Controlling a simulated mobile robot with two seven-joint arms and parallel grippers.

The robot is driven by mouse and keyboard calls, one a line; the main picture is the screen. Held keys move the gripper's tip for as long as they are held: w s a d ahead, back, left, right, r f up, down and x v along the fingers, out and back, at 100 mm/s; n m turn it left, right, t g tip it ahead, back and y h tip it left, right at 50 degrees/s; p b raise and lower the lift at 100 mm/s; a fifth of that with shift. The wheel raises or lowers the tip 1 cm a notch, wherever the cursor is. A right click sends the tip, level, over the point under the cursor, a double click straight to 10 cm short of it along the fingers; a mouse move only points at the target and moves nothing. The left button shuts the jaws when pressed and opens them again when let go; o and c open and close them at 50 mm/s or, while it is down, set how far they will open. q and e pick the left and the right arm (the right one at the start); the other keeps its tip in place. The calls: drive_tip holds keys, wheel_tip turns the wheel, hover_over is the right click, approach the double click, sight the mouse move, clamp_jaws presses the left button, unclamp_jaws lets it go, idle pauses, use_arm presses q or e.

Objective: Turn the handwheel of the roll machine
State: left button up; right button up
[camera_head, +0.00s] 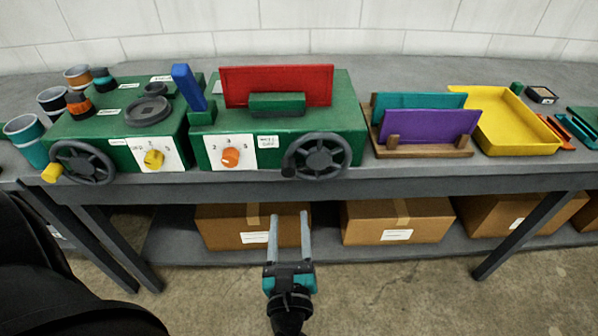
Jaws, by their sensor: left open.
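Two green machines stand side by side on the grey bench. The left machine (117,125) has a dark handwheel (84,163) with a yellow grip (52,173) at its left, and a yellow dial knob (153,159). The right machine (290,125) has a dark handwheel (319,157) on its front, an orange dial knob (230,157) and an upright red plate (277,86). Its small label is too blurred to read surely. My left gripper (289,218) is open and empty, in front of the bench, below the right machine and apart from both wheels. My right gripper is not in view.
A wooden rack (423,150) with teal and purple plates and a yellow tray (513,127) stand to the right. Cups (30,147) stand at the far left. Cardboard boxes (398,224) lie on the shelf under the bench. The floor (400,300) in front is clear.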

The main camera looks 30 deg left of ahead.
sight(288, 173)
use_arm(q)
drive_tip(key=x, duration=1.5)
drive_tip(key=shift+w+a+r, duration=0.1)
drive_tip(key=shift+a+r, duration=0.05)
drive_tip(key=shift+a, duration=0.05)
clamp_jaws()
idle(0.9)
